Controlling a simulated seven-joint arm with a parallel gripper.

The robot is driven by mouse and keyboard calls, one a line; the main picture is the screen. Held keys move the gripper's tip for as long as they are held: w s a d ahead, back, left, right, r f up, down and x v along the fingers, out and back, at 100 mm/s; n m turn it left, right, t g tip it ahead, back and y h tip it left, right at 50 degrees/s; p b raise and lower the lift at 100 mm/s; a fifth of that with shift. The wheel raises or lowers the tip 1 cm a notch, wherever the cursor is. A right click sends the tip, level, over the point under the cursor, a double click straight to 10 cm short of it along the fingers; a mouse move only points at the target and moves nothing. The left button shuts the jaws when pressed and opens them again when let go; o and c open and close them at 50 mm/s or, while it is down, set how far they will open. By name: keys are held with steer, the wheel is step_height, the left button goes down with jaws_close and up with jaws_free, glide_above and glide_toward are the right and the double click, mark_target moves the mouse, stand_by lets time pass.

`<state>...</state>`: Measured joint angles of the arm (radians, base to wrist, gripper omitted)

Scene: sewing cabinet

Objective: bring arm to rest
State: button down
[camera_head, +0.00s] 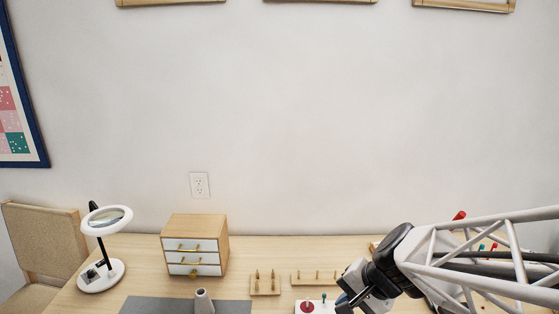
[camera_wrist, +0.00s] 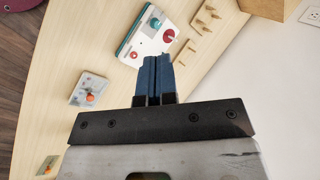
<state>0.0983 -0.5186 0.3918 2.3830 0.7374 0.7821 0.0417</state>
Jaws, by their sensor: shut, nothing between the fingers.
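My gripper (camera_head: 349,301) is low at the right in the head view, above the wooden table (camera_head: 140,250). My arm reaches in from the right edge. In the wrist view my gripper (camera_wrist: 153,62) shows its two blue fingers pressed together, with nothing held. The fingertips appear over the edge of a white board with a red knob (camera_wrist: 147,35). I cannot tell the height between them.
A small cabinet with white drawers (camera_head: 193,257) stands at the back left, beside a magnifier lamp (camera_head: 101,276). Peg racks (camera_head: 265,291) stand mid-table. A grey board with an orange knob (camera_wrist: 90,91) lies left in the wrist view.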

steer(key=s+d+r+n+h, duration=0.5)
steer(key=s+r+n, duration=0.2)
steer(key=s+r, duration=0.2)
steer(key=shift+s+g+h, duration=0.3)
steer(key=shift+s+h, duration=0.1)
steer(key=shift+s, duration=0.2)
